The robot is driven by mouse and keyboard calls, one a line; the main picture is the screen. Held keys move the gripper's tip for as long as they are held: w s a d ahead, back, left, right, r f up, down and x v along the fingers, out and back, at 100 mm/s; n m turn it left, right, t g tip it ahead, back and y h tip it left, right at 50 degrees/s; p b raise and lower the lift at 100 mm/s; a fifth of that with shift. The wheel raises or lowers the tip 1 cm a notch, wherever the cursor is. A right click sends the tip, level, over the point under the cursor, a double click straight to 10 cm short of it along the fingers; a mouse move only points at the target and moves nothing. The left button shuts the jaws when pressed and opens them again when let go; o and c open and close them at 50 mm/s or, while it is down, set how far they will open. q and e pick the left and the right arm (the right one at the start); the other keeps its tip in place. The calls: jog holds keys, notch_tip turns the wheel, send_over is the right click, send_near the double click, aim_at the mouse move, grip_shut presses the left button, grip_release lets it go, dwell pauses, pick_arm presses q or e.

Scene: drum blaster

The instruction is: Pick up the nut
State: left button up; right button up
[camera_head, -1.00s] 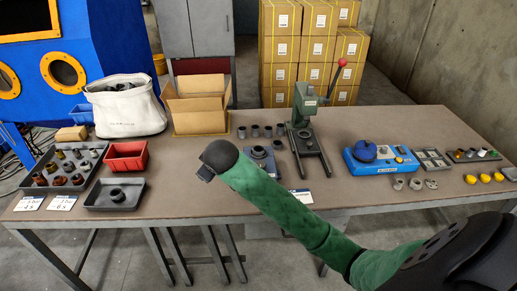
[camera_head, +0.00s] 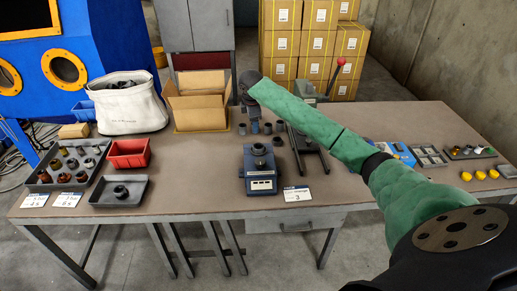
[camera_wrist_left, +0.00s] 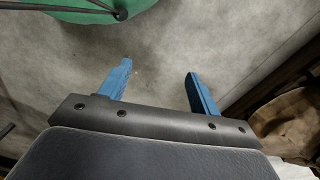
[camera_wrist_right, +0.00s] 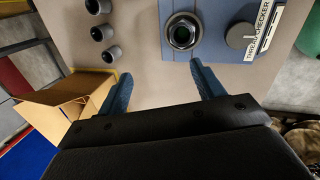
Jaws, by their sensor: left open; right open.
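A dark round ring-shaped part, which looks like the nut (camera_wrist_right: 183,32), sits on the blue thread checker (camera_wrist_right: 211,50). In the head view the ring part (camera_head: 258,149) shows on top of the checker (camera_head: 260,166) near the front middle of the table. My right gripper (camera_wrist_right: 160,74) is open and empty; in its wrist view the ring lies beyond the fingertips, nearer the right finger, not between them. In the head view my right arm ends behind the checker (camera_head: 248,90). My left gripper (camera_wrist_left: 160,70) is open and empty over the floor, outside the head view.
Several grey cylinders (camera_wrist_right: 103,32) stand beside the checker. At left are a red bin (camera_head: 128,153), a grey tray (camera_head: 104,199) holding another dark ring, and a parts tray (camera_head: 43,179).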

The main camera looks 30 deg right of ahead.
jog(key=shift+s+d+f+n+g+y+p, duration=0.1)
jog(key=shift+s+f+n+g+y+p, duration=0.2)
jog(key=shift+f+n, duration=1.15)
jog(key=shift+s+d+f+n+g+y+p, duration=0.1)
jog(key=shift+s+f+n+g+y, duration=0.55)
jog(key=shift+n, duration=1.35)
jog(key=shift+s+d+f+n+g+h+p, duration=0.15)
jog(key=shift+f+n+g, duration=0.1)
jog(key=shift+f+n, duration=1.25)
jog(key=f+p, duration=0.1)
jog(key=f, duration=0.1)
jog(key=d+f+p, duration=0.1)
jog(key=shift+w+f+n+p, duration=0.2)
jog(key=shift+w+n+p, duration=0.05)
jog(key=shift+w+p, duration=0.1)
pick_arm(q)
jog(key=s+a+f+t, duration=0.2)
jog(key=s+a+f, duration=0.1)
jog(key=f, duration=0.8)
jog(key=shift+a+f+t, duration=0.15)
jog(key=shift+f+t, duration=0.15)
jog(key=shift+f, duration=0.05)
pick_arm(e)
jog(key=shift+f, duration=0.75)
pick_arm(q)
jog(key=shift+s, duration=0.1)
pick_arm(e)
jog(key=c, duration=1.2)
jog(key=shift+r, duration=0.1)
